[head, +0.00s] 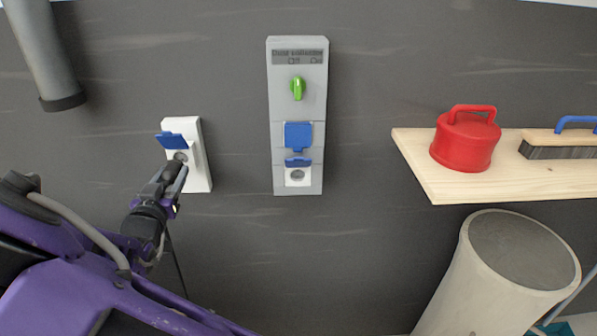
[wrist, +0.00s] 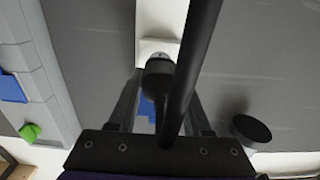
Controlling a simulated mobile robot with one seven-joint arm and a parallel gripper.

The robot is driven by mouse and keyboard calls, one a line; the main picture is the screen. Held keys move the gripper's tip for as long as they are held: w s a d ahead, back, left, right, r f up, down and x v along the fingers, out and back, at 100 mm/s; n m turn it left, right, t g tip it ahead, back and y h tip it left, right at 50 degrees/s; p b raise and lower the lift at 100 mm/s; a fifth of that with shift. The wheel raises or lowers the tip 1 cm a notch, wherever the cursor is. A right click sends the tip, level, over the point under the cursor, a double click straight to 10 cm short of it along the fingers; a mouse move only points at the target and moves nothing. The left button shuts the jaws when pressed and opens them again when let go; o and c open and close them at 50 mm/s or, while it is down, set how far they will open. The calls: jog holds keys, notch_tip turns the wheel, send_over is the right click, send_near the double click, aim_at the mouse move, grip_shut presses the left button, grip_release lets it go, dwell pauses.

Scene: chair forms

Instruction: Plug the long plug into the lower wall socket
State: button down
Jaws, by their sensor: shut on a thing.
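My gripper (head: 168,178) is shut on a black plug (wrist: 158,70) in front of a white wall socket box (head: 197,165) at the left of the head view. The box's blue flap (head: 171,140) is raised, and part of its round socket (head: 180,156) shows. The plug's tip is at or very near this socket; whether it is seated I cannot tell. In the wrist view the plug points at the white box (wrist: 158,18), and a thick black cable crosses in front. The grey panel's lower socket (head: 298,177) has its flap raised and looks empty; its upper socket's blue flap (head: 298,135) is closed.
The grey panel (head: 314,90) carries a green knob (head: 298,88). A grey pipe (head: 45,50) hangs at the upper left. A wooden shelf (head: 430,180) at the right holds a red can (head: 465,143) and a brush (head: 560,145). A pale cylinder (head: 465,285) stands below it.

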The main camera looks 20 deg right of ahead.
jog(key=shift+p+v, duration=0.45)
jog(key=shift+v, duration=0.9)
jog(key=shift+d, duration=0.1)
